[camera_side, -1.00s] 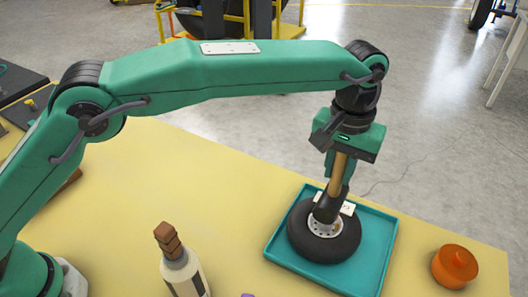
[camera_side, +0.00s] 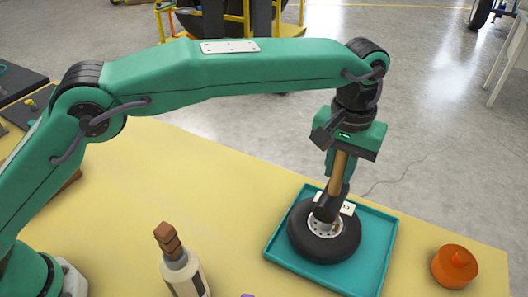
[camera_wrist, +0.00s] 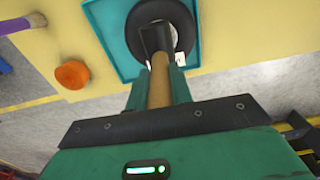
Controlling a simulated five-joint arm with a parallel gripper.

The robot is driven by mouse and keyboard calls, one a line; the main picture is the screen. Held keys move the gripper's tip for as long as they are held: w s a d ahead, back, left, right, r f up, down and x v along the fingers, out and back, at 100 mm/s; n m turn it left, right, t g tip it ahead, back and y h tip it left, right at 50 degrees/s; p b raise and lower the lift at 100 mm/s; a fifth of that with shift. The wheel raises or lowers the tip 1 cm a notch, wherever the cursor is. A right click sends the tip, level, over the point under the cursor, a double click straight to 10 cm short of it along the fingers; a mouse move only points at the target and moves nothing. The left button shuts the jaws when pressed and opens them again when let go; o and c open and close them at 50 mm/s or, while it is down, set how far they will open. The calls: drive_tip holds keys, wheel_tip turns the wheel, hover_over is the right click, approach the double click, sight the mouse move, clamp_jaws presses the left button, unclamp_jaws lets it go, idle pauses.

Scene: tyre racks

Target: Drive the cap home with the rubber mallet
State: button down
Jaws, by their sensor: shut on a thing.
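My gripper (camera_side: 340,160) is shut on the wooden handle of the rubber mallet (camera_side: 338,174), which points down and leans a little. The mallet's black head (camera_side: 327,208) is right over the hub of a small wheel (camera_side: 338,243). The wheel has a black tyre and a pale hub and lies flat in a teal tray (camera_side: 381,262). In the wrist view the head (camera_wrist: 154,38) covers part of the hub. I cannot make out the cap; the head may hide it. Whether the head touches the hub is unclear.
An orange round piece with a knob (camera_side: 455,267) stands on the yellow table (camera_side: 130,190), right of the tray. A bottle with a brown stopper (camera_side: 182,272) stands at the front. A small white card (camera_side: 348,208) shows behind the wheel.

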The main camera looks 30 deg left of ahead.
drive_tip(key=shift+r, duration=3.3)
drive_tip(key=shift+w+a, duration=0.15)
drive_tip(key=shift+a, duration=0.05)
drive_tip(key=w+a, duration=0.3)
drive_tip(key=a, duration=0.8)
drive_tip(key=w+a, duration=0.3)
drive_tip(key=a, duration=0.8)
drive_tip(key=s+a, duration=0.2)
drive_tip(key=a, duration=0.8)
drive_tip(key=s+a+f, duration=0.1)
drive_tip(key=s+a, duration=0.2)
drive_tip(key=a, duration=0.6)
drive_tip(key=shift+s+a+f, duration=0.3)
drive_tip(key=shift+s+a, duration=0.05)
